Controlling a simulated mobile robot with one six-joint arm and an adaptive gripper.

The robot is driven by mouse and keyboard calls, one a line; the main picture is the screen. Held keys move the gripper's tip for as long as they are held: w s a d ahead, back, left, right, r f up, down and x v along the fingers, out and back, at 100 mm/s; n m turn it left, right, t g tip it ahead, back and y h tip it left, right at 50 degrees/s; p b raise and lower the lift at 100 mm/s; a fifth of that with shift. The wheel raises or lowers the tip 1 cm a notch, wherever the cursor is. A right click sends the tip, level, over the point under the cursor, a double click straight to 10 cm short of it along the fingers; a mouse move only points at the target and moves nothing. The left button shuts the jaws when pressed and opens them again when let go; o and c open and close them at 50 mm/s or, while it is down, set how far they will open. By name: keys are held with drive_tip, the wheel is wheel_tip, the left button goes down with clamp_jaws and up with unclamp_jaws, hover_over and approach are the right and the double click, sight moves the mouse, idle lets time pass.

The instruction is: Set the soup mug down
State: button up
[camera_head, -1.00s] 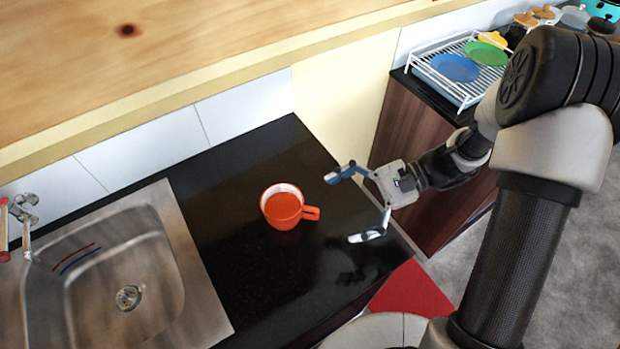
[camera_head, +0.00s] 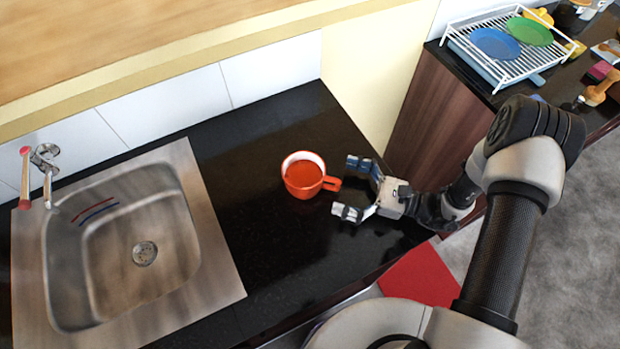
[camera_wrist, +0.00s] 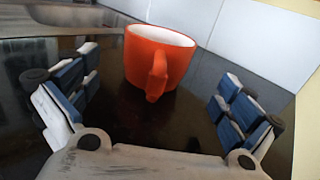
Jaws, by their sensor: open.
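The orange soup mug (camera_head: 300,178) with a white inside stands upright on the black counter (camera_head: 250,215), to the right of the sink. It holds something orange-red. Its handle points right, toward my gripper (camera_head: 350,188). My gripper is open and empty, its fingers just right of the mug's handle. In the wrist view the mug (camera_wrist: 152,55) stands ahead between the spread fingers of my gripper (camera_wrist: 158,95), with the handle facing me. The fingers look clear of the mug's body.
A steel sink (camera_head: 222,262) with a tap (camera_head: 45,165) lies to the left. A tiled wall (camera_head: 270,72) runs behind the counter. At the upper right, a white dish rack (camera_head: 460,42) holds a blue plate (camera_head: 495,43) and a green plate (camera_head: 530,32). The counter between sink and mug is clear.

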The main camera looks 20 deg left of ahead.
sight(330, 180)
drive_tip(key=a, duration=0.3)
drive_tip(key=shift+s+a, duration=0.15)
drive_tip(key=shift+s, duration=0.1)
drive_tip(key=shift+s+a+r+b, duration=0.1)
drive_tip(key=shift+a+b, duration=0.1)
drive_tip(key=shift+a, duration=0.65)
drive_tip(key=shift+s+a+r+b, duration=0.15)
drive_tip(key=shift+a+b, duration=0.1)
drive_tip(key=shift+a, duration=0.65)
drive_tip(key=shift+s+a+r+b, duration=0.1)
drive_tip(key=shift+a+b, duration=0.1)
drive_tip(key=shift+a, duration=0.65)
drive_tip(key=shift+c, duration=0.2)
drive_tip(key=c, duration=1.3)
drive_tip(key=shift+c, duration=1.1)
drive_tip(key=shift+r, duration=0.15)
